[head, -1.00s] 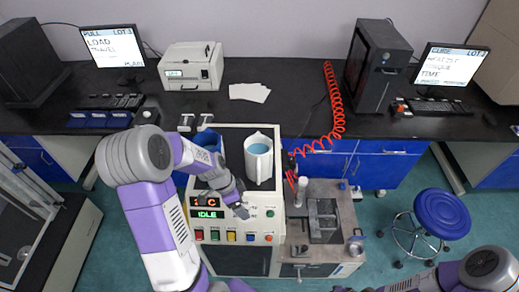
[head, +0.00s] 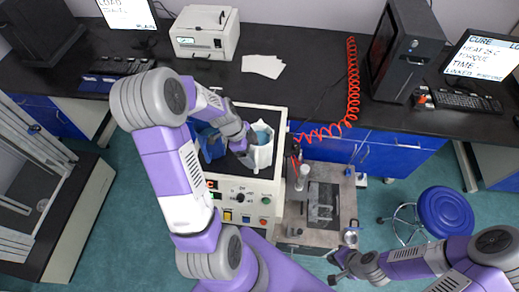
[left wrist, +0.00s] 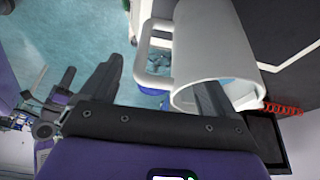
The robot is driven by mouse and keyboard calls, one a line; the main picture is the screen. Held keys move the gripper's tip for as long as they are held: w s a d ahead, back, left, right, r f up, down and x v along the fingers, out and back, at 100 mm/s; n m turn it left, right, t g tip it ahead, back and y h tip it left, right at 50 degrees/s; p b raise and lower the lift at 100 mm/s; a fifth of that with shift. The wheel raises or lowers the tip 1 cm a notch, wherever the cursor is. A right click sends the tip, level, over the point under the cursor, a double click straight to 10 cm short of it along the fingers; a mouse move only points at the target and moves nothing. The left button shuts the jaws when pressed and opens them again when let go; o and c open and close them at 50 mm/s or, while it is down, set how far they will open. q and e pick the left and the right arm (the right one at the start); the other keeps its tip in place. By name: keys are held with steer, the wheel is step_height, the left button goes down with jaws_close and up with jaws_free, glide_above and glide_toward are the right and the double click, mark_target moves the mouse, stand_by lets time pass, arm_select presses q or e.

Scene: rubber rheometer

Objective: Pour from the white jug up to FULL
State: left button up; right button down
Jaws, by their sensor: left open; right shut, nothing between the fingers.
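The white jug (head: 263,152), with blue liquid inside, stands upright on the machine top (head: 258,178) in the head view. My left gripper (head: 246,150) is open at the jug's left side. In the left wrist view, the jug (left wrist: 222,30) shows its handle (left wrist: 141,50) between the open fingers (left wrist: 155,90). One finger overlaps the jug's mouth; I cannot tell if it is inside or in front. A blue container (head: 211,143) is partly hidden behind my left arm. No FULL mark is readable. My right gripper (head: 338,267) is shut and empty at lower right.
A grey metal unit (head: 318,205) adjoins the machine on the right. A red coiled hose (head: 352,90) crosses the black bench. A white printer-like device (head: 204,32) and papers (head: 263,66) lie behind. A blue stool (head: 446,211) stands at right.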

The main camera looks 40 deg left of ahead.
mark_target(261, 154)
arm_select(q)
steer(key=x, duration=0.2)
steer(key=shift+s+d+f, duration=0.15)
steer(key=shift+d+f, duration=0.1)
steer(key=shift+c, duration=0.3)
jaws_close()
steer(key=shift+a, duration=0.1)
